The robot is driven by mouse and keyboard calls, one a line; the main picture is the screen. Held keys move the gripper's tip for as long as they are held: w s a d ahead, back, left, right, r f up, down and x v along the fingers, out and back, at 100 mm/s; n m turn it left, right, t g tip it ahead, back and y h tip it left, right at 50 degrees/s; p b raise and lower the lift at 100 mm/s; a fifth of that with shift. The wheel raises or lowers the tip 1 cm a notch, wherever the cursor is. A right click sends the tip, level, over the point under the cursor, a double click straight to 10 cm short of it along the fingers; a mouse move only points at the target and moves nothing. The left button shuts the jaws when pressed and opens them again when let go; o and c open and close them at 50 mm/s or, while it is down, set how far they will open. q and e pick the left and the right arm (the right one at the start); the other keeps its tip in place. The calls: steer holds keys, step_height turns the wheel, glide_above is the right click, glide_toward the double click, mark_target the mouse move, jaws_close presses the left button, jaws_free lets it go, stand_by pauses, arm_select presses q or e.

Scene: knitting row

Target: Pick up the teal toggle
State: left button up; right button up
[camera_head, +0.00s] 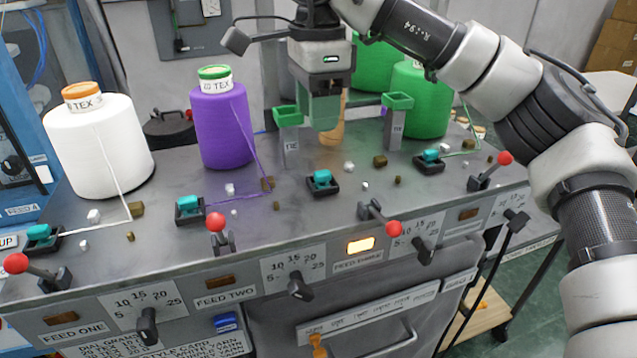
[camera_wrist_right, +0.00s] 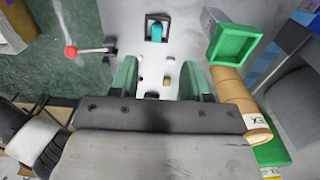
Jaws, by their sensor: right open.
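Several teal toggles sit in small black holders along the grey machine top. In the head view one (camera_head: 322,177) is in the middle, below and in front of my right gripper (camera_head: 318,122). Others are left of it (camera_head: 188,203), at the far left (camera_head: 40,231) and to the right (camera_head: 432,155). My right gripper is open and empty above the machine top, its green fingers pointing down. The right wrist view shows its spread fingers (camera_wrist_right: 160,84) and one teal toggle (camera_wrist_right: 156,32) in its holder beyond them, apart from them. My left gripper is out of view.
A tan tube (camera_head: 333,132) stands behind my right gripper. Green cups on posts (camera_head: 288,115) (camera_head: 398,101) stand close on either side. White (camera_head: 98,145) and purple (camera_head: 222,128) cones are left. Red-knobbed levers (camera_head: 380,214) line the front edge; small brown and white bits lie about.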

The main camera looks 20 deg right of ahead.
glide_above(320, 173)
step_height(320, 173, down, 4)
steer(key=shift+s+a+f, duration=0.1)
steer(key=shift+f+p, duration=1.2)
steer(key=shift+f, duration=1.55)
steer(key=c, duration=0.8)
